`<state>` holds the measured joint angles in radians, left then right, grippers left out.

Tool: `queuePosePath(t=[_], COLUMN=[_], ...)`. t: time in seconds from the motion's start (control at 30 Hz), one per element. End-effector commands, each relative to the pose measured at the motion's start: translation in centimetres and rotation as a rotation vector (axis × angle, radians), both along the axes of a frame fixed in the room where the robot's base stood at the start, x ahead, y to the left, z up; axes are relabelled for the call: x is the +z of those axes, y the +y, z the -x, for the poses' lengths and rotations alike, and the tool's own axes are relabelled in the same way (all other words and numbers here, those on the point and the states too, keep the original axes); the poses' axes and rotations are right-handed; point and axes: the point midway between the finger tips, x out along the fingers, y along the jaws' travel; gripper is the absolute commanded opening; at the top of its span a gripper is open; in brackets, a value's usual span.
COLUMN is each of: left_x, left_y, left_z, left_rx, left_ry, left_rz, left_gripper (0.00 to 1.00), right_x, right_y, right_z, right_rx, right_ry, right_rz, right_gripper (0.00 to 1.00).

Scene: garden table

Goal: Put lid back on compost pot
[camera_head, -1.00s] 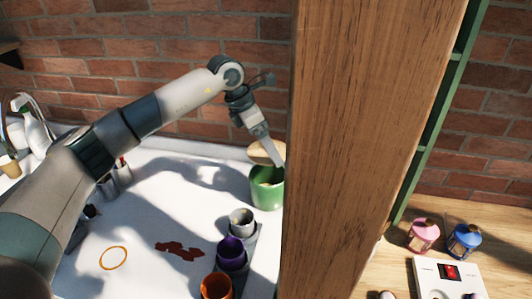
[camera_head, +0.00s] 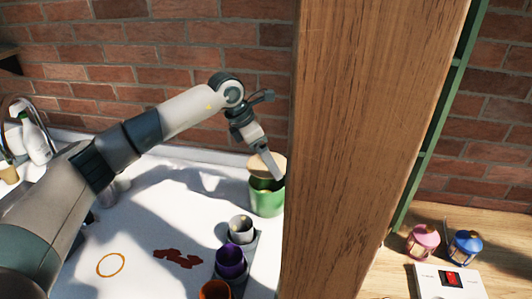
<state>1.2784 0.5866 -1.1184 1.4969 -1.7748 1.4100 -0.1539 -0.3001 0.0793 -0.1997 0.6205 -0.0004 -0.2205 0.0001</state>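The green compost pot (camera_head: 267,202) stands on the white tabletop, just left of a wooden post that borders it on the right. Its mouth is partly visible. The round tan wooden lid (camera_head: 262,166) is at the back of the pot's mouth, tilted, with its face toward me. I cannot tell whether it touches the rim. My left gripper (camera_head: 277,175) points down and right at the lid and pot mouth, in front of the lid. Its fingertips are small and close to the post, so I cannot tell whether they grip the lid. My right gripper is out of view.
The wooden post (camera_head: 365,150) hides much of the middle. Grey, purple (camera_head: 230,262) and orange cups stand in a row in front of the pot. A white spray bottle (camera_head: 36,135) is far left. Pink (camera_head: 423,242) and blue (camera_head: 465,247) lanterns stand right, behind a white box (camera_head: 450,282).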

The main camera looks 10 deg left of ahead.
Motion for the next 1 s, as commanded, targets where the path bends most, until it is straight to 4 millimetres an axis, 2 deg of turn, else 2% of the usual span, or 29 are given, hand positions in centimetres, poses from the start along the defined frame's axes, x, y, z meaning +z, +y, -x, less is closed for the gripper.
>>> queuePosePath(t=[0.2, 0.4, 1.0], left_x=[-2.2, -3.4, -4.0], left_y=[0.0, 0.0, 0.0], left_z=[0.0, 0.0, 0.0], left_rx=[0.0, 0.0, 0.0], left_ry=[0.0, 0.0, -0.001], left_rz=[-0.001, 0.0, -0.001], left_gripper=[0.66, 0.66, 0.66], right_x=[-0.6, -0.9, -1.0], right_y=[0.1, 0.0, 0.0], right_z=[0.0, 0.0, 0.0], right_rx=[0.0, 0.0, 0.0], right_ry=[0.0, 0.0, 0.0], right_rz=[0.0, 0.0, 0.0], right_gripper=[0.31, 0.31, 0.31])
